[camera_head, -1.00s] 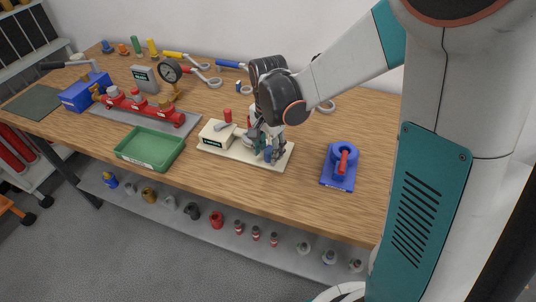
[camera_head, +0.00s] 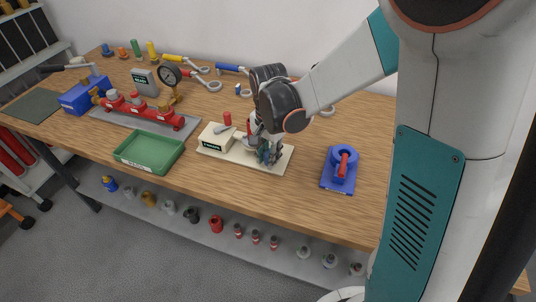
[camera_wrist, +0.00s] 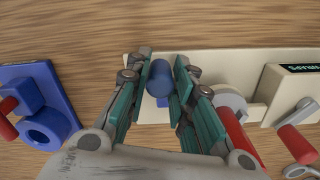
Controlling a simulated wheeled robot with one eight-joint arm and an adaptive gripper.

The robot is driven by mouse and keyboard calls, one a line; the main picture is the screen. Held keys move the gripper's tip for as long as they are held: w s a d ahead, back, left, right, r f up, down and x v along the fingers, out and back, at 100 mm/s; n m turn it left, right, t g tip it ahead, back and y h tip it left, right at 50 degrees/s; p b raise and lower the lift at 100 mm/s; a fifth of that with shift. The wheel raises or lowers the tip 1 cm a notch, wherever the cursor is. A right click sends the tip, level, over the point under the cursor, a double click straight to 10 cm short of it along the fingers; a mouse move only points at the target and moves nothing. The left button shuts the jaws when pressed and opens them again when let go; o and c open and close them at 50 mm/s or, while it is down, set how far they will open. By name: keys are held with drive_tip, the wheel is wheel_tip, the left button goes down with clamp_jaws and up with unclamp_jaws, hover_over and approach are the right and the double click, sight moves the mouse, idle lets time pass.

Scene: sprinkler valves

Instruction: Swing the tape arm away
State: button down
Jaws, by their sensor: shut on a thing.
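A cream machine with a flat base plate (camera_head: 215,150) and a cream box with a dark label (camera_head: 211,138) stands on the bench. My gripper (camera_wrist: 160,85) is over the plate, pointing down. Its fingers are closed around an upright blue cylinder (camera_wrist: 159,76), seen from above in the wrist view; I take it as the handle of the tape arm. A pale round disc (camera_wrist: 230,98) and a red cylinder (camera_wrist: 238,136) lie beside the right finger. My fingers hide much of the arm and its pivot.
A blue fixture with a red handle (camera_head: 343,162) stands to the right; it also shows at the left in the wrist view (camera_wrist: 40,112). A green tray (camera_head: 150,148) and a red manifold (camera_head: 135,105) stand to the left. Bare wood lies between plate and fixture.

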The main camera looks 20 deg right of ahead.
drive_tip(key=d+n, duration=0.1)
drive_tip(key=n, duration=0.1)
drive_tip(key=s+d+n, duration=0.1)
drive_tip(key=n, duration=0.1)
drive_tip(key=shift+d+n, duration=0.1)
drive_tip(key=shift+n, duration=0.3)
drive_tip(key=shift+d+n, duration=0.45)
drive_tip(key=shift+n, duration=0.55)
drive_tip(key=shift+d+n, duration=0.45)
drive_tip(key=shift+n, duration=0.55)
drive_tip(key=c, duration=1.4)
unclamp_jaws()
wheel_tip(320, 180, up, 12)
